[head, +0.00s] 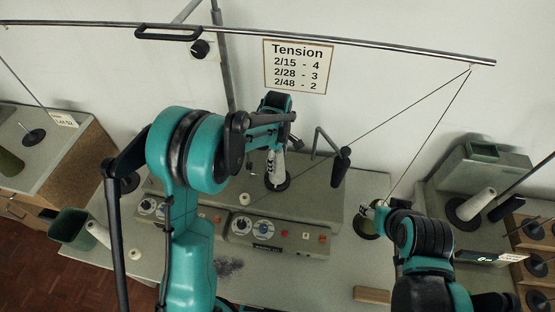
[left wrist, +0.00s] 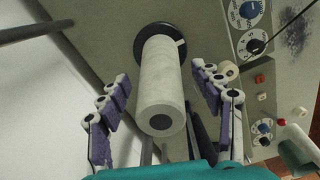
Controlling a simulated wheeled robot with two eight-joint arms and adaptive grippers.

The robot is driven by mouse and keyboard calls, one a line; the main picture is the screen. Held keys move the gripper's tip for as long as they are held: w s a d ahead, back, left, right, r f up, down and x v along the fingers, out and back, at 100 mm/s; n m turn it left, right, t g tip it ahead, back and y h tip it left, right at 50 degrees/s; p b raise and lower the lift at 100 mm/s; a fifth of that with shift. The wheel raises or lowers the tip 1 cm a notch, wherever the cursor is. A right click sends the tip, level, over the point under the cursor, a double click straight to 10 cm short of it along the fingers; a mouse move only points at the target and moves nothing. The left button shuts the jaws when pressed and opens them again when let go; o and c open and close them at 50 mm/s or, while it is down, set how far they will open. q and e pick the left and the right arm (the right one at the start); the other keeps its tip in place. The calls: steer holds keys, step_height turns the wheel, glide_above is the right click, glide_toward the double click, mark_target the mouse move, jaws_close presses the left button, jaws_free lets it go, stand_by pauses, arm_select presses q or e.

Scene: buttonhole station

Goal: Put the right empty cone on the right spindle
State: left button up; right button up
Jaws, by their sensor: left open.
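A white cone (left wrist: 160,80) stands on a dark disc on the grey machine; it also shows in the head view (head: 274,166), partly covered by my left gripper (head: 277,140). In the left wrist view my left gripper (left wrist: 163,88) is open, one finger on each side of the cone, with gaps showing. Another white cone (head: 474,205) stands on a black disc at the right. Which spindle is the right one I cannot tell.
The machine's panel has dials and buttons (head: 265,228). A steel rod (head: 340,42) crosses above, with threads running down from its right end. A green bin (head: 70,226) and a white cone (head: 98,233) are at left. A wooden rack (head: 535,240) is at right.

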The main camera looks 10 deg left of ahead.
arm_select(q)
step_height(320, 180, up, 12)
steer(key=shift+f, duration=0.2)
stand_by(0.6)
